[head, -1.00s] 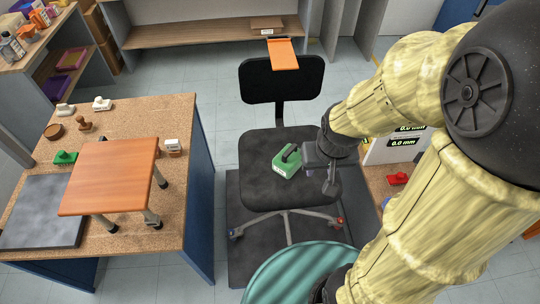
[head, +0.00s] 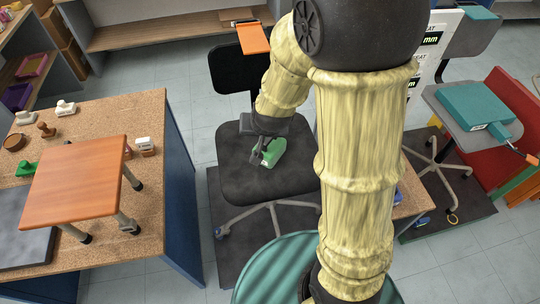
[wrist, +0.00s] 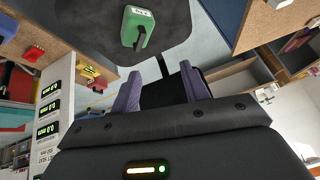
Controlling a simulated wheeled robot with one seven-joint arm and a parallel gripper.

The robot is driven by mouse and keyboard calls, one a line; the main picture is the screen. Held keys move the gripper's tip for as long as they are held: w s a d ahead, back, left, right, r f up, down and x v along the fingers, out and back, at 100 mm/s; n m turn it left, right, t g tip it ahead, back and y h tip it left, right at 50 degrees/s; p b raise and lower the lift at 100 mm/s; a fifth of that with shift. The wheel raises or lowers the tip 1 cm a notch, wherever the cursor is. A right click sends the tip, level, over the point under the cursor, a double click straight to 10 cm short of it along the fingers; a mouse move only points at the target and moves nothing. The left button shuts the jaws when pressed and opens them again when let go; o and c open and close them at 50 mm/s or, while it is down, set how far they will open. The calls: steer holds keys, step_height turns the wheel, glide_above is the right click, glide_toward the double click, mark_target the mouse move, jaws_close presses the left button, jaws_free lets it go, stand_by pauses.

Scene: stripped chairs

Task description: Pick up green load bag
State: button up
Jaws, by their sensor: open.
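The green load bag (head: 270,152) lies on the black seat of an office chair (head: 235,177). It is a small green block with a dark handle and a pale label. In the wrist view the green load bag (wrist: 138,27) is near the top edge, ahead of the fingers and a little left. My gripper (head: 258,160) is above the seat beside the bag's left side in the head view, partly hidden by my arm. In the wrist view my gripper (wrist: 160,88) has its two purple-grey fingers apart with nothing between them.
A cork-topped desk (head: 150,215) with a wooden stool (head: 75,185) stands at left. An orange plate (head: 253,38) rests on top of the chair back. A second chair at right bears a teal block (head: 480,103). A round teal surface (head: 262,268) is in front.

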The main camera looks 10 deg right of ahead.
steer(key=w+a+f+m+t+h+b, duration=0.1)
steer(key=w+a+f+m+t+b, duration=0.2)
steer(key=w+f, duration=0.4)
steer(key=m+t+h+b, duration=0.3)
steer(key=m+h+b, duration=0.1)
steer(key=h+b, duration=0.85)
glide_toward(269, 147)
steer(key=s+a+r, duration=0.2)
steer(key=s+a, duration=0.1)
steer(key=a, duration=0.2)
steer(key=shift+d+b, duration=0.15)
steer(key=shift+b, duration=0.25)
steer(key=shift+w, duration=0.15)
steer(key=b+x, duration=0.1)
steer(key=x, duration=1.1)
steer(key=shift+w, duration=0.15)
